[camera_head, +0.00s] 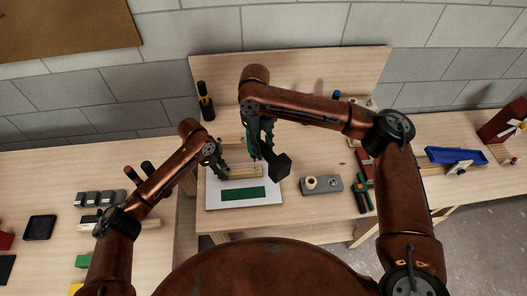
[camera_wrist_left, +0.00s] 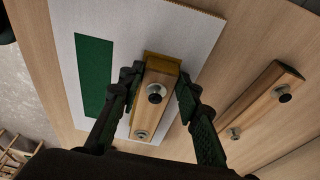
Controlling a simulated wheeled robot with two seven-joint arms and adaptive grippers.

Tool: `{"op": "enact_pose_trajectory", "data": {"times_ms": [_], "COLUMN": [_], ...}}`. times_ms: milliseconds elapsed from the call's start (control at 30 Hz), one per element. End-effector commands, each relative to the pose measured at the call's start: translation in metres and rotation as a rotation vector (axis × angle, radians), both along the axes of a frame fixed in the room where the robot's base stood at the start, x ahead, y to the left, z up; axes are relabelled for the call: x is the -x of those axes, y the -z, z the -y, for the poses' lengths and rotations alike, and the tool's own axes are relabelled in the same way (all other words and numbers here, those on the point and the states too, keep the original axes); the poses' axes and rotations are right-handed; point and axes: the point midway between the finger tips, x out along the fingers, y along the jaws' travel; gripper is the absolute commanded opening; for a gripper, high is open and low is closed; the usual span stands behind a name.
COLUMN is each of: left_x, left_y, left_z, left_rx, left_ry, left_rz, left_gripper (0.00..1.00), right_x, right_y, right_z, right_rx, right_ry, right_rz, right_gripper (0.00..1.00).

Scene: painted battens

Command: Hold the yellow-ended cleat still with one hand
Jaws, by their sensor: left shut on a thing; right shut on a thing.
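The yellow-ended cleat is a pale wooden batten (camera_wrist_left: 157,88) with dark round knobs and a dull yellow end (camera_wrist_left: 163,62). It lies on the white sheet (camera_wrist_left: 205,40) and shows in the head view (camera_head: 243,171). My left gripper (camera_head: 222,171) is shut on it, with one finger on each side, as the left wrist view (camera_wrist_left: 158,86) shows. My right gripper (camera_head: 260,152) is shut on a dark block-like tool (camera_head: 277,168), held over the right end of the cleat. Whether tool and cleat touch cannot be told.
A second wooden batten (camera_wrist_left: 262,98) lies beside the sheet. A green strip (camera_head: 243,194) is on the sheet. A grey plate with round parts (camera_head: 321,185) stands to the right.

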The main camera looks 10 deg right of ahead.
Motion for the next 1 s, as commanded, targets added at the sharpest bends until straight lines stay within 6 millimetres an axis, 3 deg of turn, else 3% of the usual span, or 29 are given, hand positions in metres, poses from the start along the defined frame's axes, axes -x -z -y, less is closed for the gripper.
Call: {"op": "enact_pose_trajectory", "data": {"times_ms": [233, 267, 533, 833, 1000], "left_x": [0.0, 0.0, 0.0, 0.0, -0.001], "left_y": [0.0, 0.0, 0.0, -0.001, -0.013], "left_z": [0.0, 0.0, 0.0, 0.0, -0.003], "left_rx": [0.001, 0.001, 0.001, 0.0, 0.001], "left_ry": [0.001, 0.001, 0.0, 0.0, -0.001], "left_rz": [0.0, 0.0, 0.0, 0.0, 0.003], "left_gripper": [0.1, 0.32, 0.51, 0.52, 0.52], "right_x": [0.0, 0.0, 0.0, 0.0, 0.0], "right_y": [-0.004, -0.004, -0.003, -0.004, -0.004], "right_z": [0.0, 0.0, 0.0, 0.0, 0.0], "right_rx": [-0.001, -0.001, -0.001, -0.001, -0.001], "right_ry": [0.0, 0.0, 0.0, 0.0, 0.0], "right_rz": [0.002, 0.002, 0.002, 0.002, 0.002], "right_gripper": [0.0, 0.0, 0.0, 0.0, 0.0]}}
